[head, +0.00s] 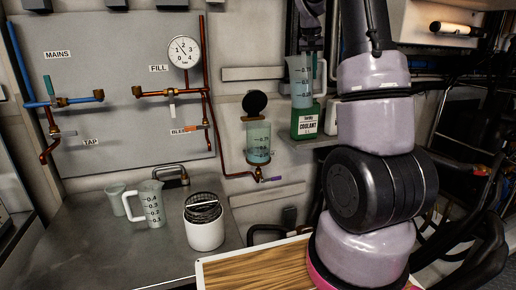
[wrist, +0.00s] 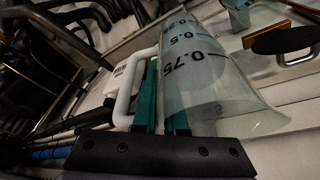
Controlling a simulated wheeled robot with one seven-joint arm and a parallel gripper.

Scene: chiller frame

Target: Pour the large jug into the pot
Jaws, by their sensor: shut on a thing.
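The large jug (head: 302,85), clear with dark graduation marks, is held up roughly upright in front of the back wall in the head view. Its lower part looks bluish, as if holding liquid. In the wrist view the jug (wrist: 205,70) fills the middle, with its pale handle at left. My gripper (wrist: 162,120) is shut on the jug near its rim and handle; the exact contact is unclear. The pot (head: 258,143) is a glass vessel with bluish contents on the wall pipework, left of and lower than the jug. Its round black lid (head: 255,103) stands raised above it.
A green coolant container (head: 307,121) stands just below the jug. A smaller jug (head: 150,206), a small cup (head: 117,200) and a white canister with a black wire top (head: 204,226) stand on the grey bench (head: 80,245). A wooden board (head: 255,268) lies in front.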

